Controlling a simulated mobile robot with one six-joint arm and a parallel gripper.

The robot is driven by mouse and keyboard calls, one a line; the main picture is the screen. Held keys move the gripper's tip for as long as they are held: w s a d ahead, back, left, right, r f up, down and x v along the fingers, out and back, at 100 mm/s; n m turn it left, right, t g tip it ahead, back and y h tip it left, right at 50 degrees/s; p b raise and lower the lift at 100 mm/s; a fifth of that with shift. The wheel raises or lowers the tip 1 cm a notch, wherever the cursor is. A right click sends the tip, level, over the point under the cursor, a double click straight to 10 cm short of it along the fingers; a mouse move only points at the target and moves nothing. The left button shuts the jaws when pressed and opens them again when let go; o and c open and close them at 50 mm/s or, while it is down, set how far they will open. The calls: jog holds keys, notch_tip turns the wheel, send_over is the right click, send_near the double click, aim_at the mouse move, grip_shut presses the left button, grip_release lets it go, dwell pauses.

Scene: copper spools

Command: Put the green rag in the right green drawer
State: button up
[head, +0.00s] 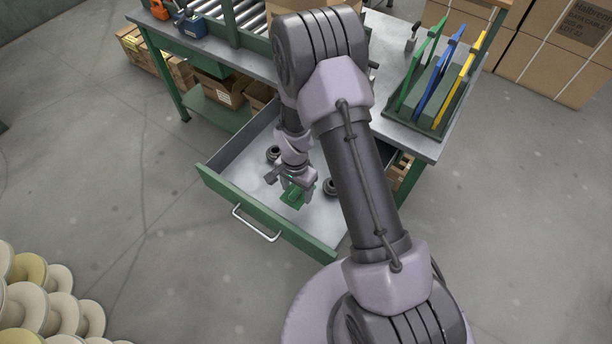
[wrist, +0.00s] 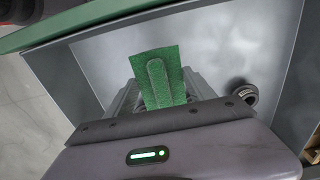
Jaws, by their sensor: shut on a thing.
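The green rag (head: 293,195) is held by my gripper (head: 297,184) inside the open green drawer (head: 268,215). In the wrist view the rag (wrist: 157,76) stands between the two fingers of my gripper (wrist: 160,98), with the grey drawer floor behind it. Whether the rag touches the drawer floor I cannot tell. The drawer is pulled out under the workbench, and its bar handle (head: 255,224) faces the front. My arm hides part of the drawer's right side.
Dark ring-shaped parts lie in the drawer, one at the left (head: 273,154) and one at the right (head: 330,187). The bench top (head: 425,146) bears a rack with green, blue and yellow panels. Cream spools (head: 60,305) stand at the lower left. Open floor lies left of the drawer.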

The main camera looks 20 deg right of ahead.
aim_at(298, 203)
notch_tip(298, 203, down, 8)
jog(key=shift+r+b, duration=0.1)
jog(key=shift+b, duration=1)
jog(key=shift+f, duration=0.25)
jog(key=o, duration=1.4)
jog(key=shift+r, duration=0.1)
